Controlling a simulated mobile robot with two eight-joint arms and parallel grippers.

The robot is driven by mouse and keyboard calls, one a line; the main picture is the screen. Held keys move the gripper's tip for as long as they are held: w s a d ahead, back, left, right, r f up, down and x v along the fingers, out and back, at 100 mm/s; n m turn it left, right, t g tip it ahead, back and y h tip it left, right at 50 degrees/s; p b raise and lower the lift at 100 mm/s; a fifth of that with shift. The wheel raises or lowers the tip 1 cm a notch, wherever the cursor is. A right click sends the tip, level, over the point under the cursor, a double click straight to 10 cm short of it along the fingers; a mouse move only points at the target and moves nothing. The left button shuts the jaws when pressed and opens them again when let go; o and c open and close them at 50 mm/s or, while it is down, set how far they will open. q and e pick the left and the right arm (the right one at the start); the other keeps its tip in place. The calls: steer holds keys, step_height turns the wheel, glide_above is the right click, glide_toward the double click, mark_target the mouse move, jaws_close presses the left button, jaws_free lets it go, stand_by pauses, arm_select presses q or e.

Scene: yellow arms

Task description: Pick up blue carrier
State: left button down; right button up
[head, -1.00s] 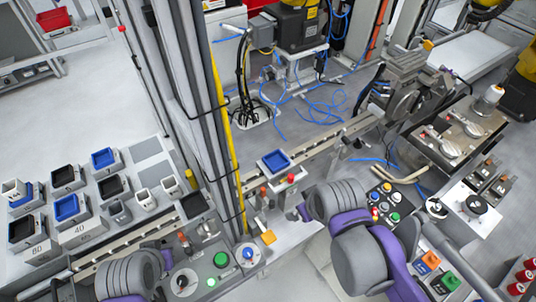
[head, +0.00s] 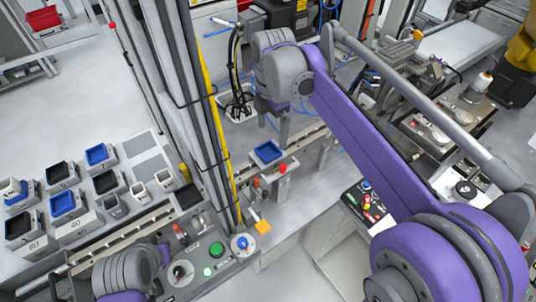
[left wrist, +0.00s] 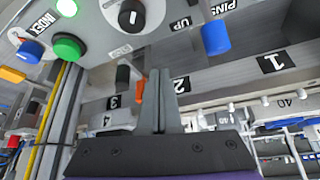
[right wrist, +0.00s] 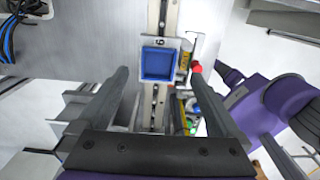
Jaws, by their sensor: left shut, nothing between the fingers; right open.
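A blue carrier (head: 267,152), a small open square tray, sits on a light block on the conveyor rail in the middle of the head view. It also shows in the right wrist view (right wrist: 158,63), between the two fingers and beyond their tips. My right gripper (head: 273,125) is open and empty, just behind and above the carrier in the head view, with its fingers pointing down. My left gripper (left wrist: 158,100) is shut and empty, in front of the numbered control panel. Its fingers are not clearly visible in the head view.
More blue and black trays stand on numbered blocks at the left, including a blue one (head: 96,154). A yellow post (head: 215,140) rises left of the carrier. A red button (head: 283,168) is right beside it. A button panel (head: 366,206) lies farther right.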

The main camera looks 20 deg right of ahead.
mark_target(270, 153)
step_height(270, 153, down, 3)
steer(key=shift+r, duration=0.1)
steer(key=f, duration=0.5)
steer(key=shift+a+f, duration=0.15)
steer(key=shift+a, duration=0.05)
steer(key=c, duration=1.4)
steer(key=shift+c, duration=0.2)
